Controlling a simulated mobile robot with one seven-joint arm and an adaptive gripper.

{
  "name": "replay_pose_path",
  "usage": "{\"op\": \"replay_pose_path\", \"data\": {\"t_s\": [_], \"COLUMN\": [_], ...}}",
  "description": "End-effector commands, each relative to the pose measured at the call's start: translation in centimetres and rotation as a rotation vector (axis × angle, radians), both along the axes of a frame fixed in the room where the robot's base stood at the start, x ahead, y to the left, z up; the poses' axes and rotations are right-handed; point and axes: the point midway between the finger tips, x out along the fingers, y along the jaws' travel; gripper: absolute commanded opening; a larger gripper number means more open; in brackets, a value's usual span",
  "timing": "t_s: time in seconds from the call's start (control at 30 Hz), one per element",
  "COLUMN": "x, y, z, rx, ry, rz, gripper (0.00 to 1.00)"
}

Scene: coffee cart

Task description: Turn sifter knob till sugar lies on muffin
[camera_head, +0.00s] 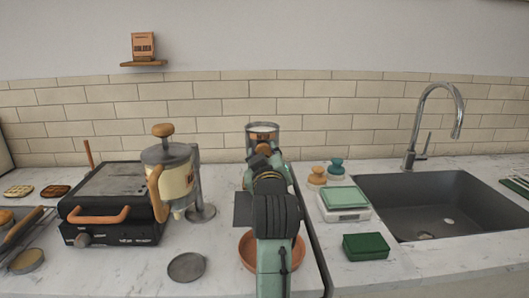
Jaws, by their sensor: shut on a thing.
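The sifter (262,128) looks like an upright metal canister with a brown label and pale contents at its open top. My own wrist and arm cover the fingertips, the knob and the lower sifter. I see no muffin and no sugar on one; the area under the sifter is hidden behind my arm.
A terracotta bowl (245,246) is partly behind my arm. Left are a batter dispenser (178,180), a waffle iron (112,190) and a round grey lid (187,267). Right are a scale (344,213), a green sponge (366,246) and a sink (440,205).

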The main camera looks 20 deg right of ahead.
Motion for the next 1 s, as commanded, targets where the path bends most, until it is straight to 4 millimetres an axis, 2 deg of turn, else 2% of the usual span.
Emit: {"op": "replay_pose_path", "data": {"t_s": [0.5, 1.0], "x": [0.01, 0.00], "y": [0.05, 0.00], "z": [-0.16, -0.29], "rx": [0.409, 0.551], "ry": [-0.112, -0.152], "rz": [-0.002, -0.003], "gripper": [0.06, 0.06]}}
